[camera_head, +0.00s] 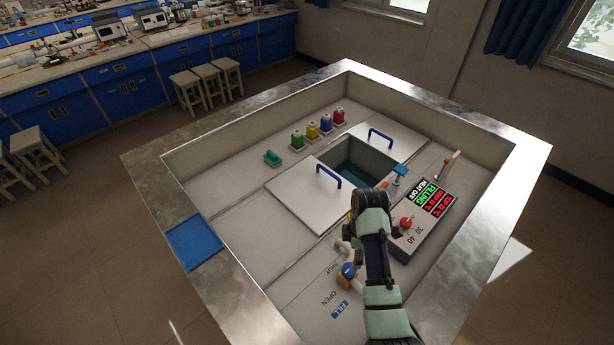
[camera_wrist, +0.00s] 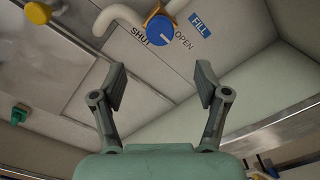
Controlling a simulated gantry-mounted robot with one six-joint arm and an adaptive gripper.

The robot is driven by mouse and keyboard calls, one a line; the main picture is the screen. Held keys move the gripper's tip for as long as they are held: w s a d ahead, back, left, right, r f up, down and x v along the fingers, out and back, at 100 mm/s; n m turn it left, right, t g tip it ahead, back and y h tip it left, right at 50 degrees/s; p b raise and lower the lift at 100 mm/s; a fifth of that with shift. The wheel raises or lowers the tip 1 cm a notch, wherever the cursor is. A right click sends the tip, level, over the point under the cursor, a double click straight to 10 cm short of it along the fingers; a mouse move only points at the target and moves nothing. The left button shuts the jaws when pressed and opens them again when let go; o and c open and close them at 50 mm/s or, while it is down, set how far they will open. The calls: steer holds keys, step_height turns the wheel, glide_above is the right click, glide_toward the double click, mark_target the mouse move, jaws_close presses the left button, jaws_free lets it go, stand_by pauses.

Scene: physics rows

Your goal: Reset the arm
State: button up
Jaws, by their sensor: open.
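My arm reaches into the metal-rimmed bench in the head view, over its front right part. In the wrist view my gripper (camera_wrist: 160,88) has its two fingers spread wide with nothing between them. Beyond the fingertips is a blue valve knob (camera_wrist: 160,29) on a white pipe, beside the words SHUT and OPEN and a blue FILL label (camera_wrist: 200,23). The same knob shows in the head view (camera_head: 348,270), left of my arm. The gripper is apart from the knob. In the head view the fingers are hidden by my own arm.
A square basin (camera_head: 357,158) lies between two lids with blue handles (camera_head: 328,176). A control box with a lit display (camera_head: 432,197) and a red knob (camera_head: 406,222) stands close right of my arm. Several coloured bottles (camera_head: 326,123) stand at the back. A blue pad (camera_head: 194,242) lies on the left rim.

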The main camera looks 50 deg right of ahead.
steer(key=w+a+r+m+t+h, duration=0.2)
steer(key=w+a+r+t, duration=0.15)
steer(key=w+a, duration=0.6)
steer(key=w+a+r+m+t, duration=0.25)
steer(key=a+r, duration=0.25)
steer(key=a, duration=0.5)
steer(key=w+a+r+m+t, duration=0.1)
steer(key=a+r+t, duration=0.3)
steer(key=a, duration=0.5)
steer(key=s+a+r+m+t+y, duration=0.25)
steer(key=s+a+r, duration=0.25)
steer(key=a+r, duration=0.6)
step_height(320, 180, up, 14)
steer(key=p, duration=1.5)
steer(key=shift+a+f, duration=0.25)
steer(key=shift+a, duration=0.15)
steer(key=shift+s+h, duration=0.1)
steer(key=shift+h, duration=0.15)
